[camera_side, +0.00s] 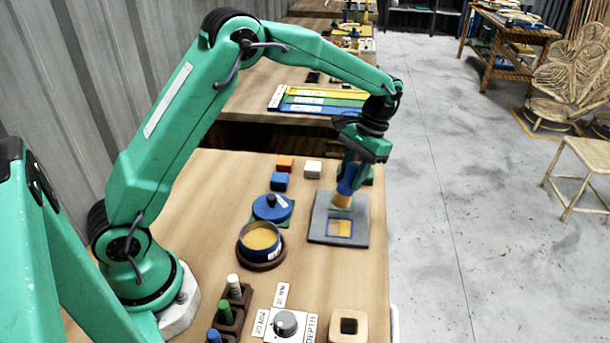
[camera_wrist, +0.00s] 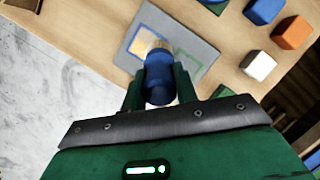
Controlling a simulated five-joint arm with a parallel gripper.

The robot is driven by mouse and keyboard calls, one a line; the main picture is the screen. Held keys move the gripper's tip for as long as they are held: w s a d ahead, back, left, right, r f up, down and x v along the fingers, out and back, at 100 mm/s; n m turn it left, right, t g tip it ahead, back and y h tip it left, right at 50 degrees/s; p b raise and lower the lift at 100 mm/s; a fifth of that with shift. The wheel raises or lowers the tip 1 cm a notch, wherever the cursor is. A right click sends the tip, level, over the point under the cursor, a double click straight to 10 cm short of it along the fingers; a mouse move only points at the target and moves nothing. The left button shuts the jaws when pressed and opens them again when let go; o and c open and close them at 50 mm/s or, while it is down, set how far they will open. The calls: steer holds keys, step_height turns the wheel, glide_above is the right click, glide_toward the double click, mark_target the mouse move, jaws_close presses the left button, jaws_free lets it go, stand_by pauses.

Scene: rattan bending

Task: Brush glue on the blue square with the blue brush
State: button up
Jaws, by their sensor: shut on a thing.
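My gripper (camera_side: 349,178) is shut on the blue brush (camera_side: 347,187), held bristles down above the grey board (camera_side: 317,228). The tan bristles are over the board just behind the blue square; I cannot tell whether they touch it. The blue square (camera_side: 340,236) is an outline with an amber patch inside. In the wrist view the brush (camera_wrist: 159,75) sits between the fingers, its bristles covering part of the blue square's (camera_wrist: 139,43) edge. A green outline (camera_wrist: 187,68) lies beside it on the board. An open dark blue pot (camera_side: 260,253) holds amber glue.
A blue lid (camera_side: 270,212) lies left of the board. Orange (camera_side: 285,163), blue (camera_side: 280,182) and white (camera_side: 313,169) cubes stand behind. A rack of coloured pegs (camera_side: 226,313), a dial (camera_side: 286,323) and a wooden block with a hole (camera_side: 348,325) are in front.

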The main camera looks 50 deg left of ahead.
mark_target(351, 165)
steer(key=shift+r, duration=2)
steer(key=shift+s, duration=0.1)
steer(key=shift+s+a, duration=0.35)
steer(key=shift+s, duration=0.05)
